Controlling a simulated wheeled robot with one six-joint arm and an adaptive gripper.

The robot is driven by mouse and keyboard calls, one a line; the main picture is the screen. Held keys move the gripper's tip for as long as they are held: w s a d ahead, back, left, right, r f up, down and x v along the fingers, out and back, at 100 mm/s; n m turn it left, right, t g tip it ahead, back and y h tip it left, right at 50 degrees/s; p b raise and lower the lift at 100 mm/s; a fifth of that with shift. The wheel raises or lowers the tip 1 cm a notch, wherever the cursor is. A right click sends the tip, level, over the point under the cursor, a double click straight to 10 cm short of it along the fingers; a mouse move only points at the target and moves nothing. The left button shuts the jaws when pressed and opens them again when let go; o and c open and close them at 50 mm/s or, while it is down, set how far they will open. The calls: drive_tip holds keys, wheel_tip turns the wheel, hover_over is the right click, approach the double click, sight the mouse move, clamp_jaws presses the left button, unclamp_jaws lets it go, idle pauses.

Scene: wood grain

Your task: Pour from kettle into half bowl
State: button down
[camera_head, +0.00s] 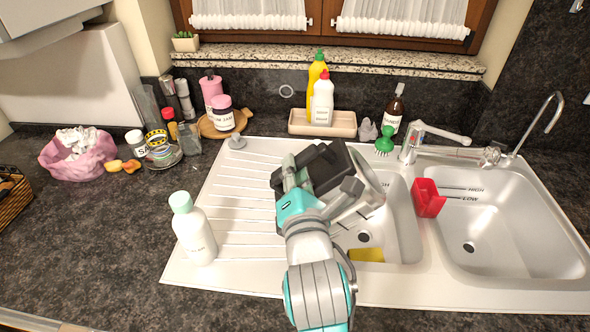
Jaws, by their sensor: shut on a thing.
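The half bowl (403,225) is the smaller sink basin in the middle, left of the large basin. A yellow sponge (366,255) lies in its front part, and its drain shows. My arm reaches up from the bottom edge, and my gripper (325,172) is over the left side of the half bowl. It is shut on the silvery kettle (370,190), which shows only in part, to the right of and behind my gripper. The kettle looks tilted over the half bowl. Its spout and any liquid cannot be made out, and my fingertips are hidden.
A white bottle (195,235) stands at the left edge of the ribbed drainboard (240,210). A red caddy (428,198) hangs on the divider beside the large basin (505,230). The faucet (440,140), green brush (384,142) and soap tray (300,122) stand behind.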

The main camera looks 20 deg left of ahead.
sight(322, 174)
drive_tip(key=shift+d+r, duration=0.1)
drive_tip(key=shift+r, duration=0.1)
drive_tip(key=shift+w+d+r+m, duration=0.3)
drive_tip(key=shift+d+m, duration=0.2)
drive_tip(key=shift+m, duration=0.3)
drive_tip(key=shift+d, duration=0.15)
drive_tip(key=shift+w+d+m, duration=0.35)
drive_tip(key=shift+d+m, duration=0.2)
drive_tip(key=shift+m, duration=0.15)
drive_tip(key=shift+w+d+m, duration=0.4)
drive_tip(key=shift+d+m, duration=0.4)
drive_tip(key=shift+m, duration=0.1)
drive_tip(key=shift+d+f, duration=0.1)
